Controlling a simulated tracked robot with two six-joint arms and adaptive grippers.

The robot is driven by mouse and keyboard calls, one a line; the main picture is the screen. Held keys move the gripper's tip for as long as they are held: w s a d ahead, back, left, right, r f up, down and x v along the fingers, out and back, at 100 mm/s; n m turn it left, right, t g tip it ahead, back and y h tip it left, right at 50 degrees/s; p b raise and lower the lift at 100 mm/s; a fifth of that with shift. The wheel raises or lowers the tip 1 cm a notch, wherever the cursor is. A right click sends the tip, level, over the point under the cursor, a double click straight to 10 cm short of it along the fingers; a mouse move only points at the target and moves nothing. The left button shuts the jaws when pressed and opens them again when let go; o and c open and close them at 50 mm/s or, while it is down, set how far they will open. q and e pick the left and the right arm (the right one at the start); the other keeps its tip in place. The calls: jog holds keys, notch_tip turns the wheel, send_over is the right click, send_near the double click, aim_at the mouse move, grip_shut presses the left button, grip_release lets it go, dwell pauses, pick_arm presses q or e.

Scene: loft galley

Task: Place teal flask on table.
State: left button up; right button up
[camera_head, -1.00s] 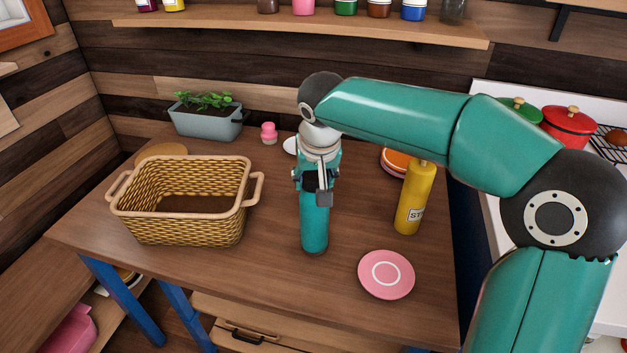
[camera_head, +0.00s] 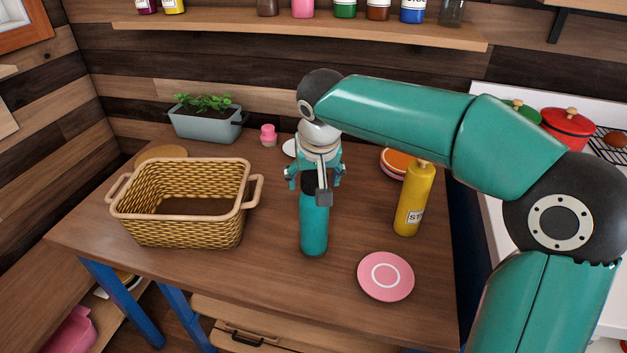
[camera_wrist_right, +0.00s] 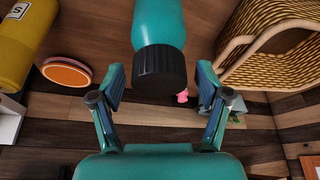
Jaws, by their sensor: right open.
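The teal flask (camera_head: 314,229) stands upright on the wooden table (camera_head: 270,268), between the basket and the yellow bottle. My right gripper (camera_head: 315,187) is open at the top of the flask, with its fingers spread to either side. In the right wrist view the flask's teal body (camera_wrist_right: 158,22) and black cap (camera_wrist_right: 159,71) show between the parted fingers of my right gripper (camera_wrist_right: 160,88), with a gap on both sides. The cap is mostly hidden by the gripper in the head view. My left gripper is not in view.
A wicker basket (camera_head: 180,221) stands left of the flask. A yellow bottle (camera_head: 415,197) stands to the right, with a pink plate (camera_head: 386,276) in front of it. A grey planter (camera_head: 204,126) and a pink shaker (camera_head: 268,134) are behind. The front middle of the table is clear.

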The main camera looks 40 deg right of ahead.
jog(key=p+v, duration=0.1)
jog(key=v, duration=1)
